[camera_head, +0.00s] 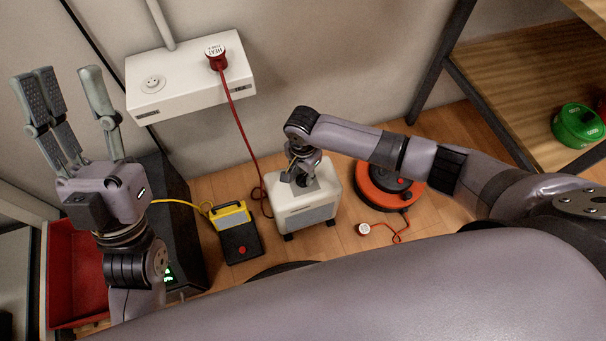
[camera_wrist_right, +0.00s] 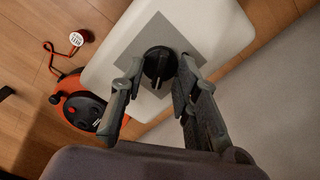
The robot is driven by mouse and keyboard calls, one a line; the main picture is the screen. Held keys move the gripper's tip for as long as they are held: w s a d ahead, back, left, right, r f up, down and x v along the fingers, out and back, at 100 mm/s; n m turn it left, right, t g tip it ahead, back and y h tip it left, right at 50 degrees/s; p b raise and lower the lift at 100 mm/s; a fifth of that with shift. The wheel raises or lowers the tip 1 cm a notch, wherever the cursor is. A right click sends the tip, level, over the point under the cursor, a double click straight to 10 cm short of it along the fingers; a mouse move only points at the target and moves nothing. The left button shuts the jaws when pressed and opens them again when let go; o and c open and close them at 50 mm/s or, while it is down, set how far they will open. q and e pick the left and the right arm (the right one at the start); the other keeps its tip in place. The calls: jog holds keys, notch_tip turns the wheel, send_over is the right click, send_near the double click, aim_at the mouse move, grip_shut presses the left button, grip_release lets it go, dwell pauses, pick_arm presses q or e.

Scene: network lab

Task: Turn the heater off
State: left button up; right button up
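The heater is a white box (camera_head: 291,214) on the wooden floor below the wall, and its pale top also shows in the right wrist view (camera_wrist_right: 222,28). A black round knob (camera_wrist_right: 158,63) sits on a grey square panel on its top. My right gripper (camera_head: 304,179) is over the heater top, pointing down. In the right wrist view its open fingers (camera_wrist_right: 160,78) are on either side of the knob; I cannot tell whether they touch it. My left gripper (camera_head: 72,100) is raised at the left, open and empty, fingers up.
A red plug (camera_head: 217,59) marked HEAT is in the white wall socket box (camera_head: 190,88), its cord running down towards the heater. An orange cable reel (camera_head: 378,190) stands right of the heater. A yellow-black device (camera_head: 236,232), a dark cabinet and a red bin (camera_head: 77,267) are at left.

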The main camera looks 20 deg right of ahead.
jog(key=shift+f, duration=0.25)
grip_shut()
dwell(0.3)
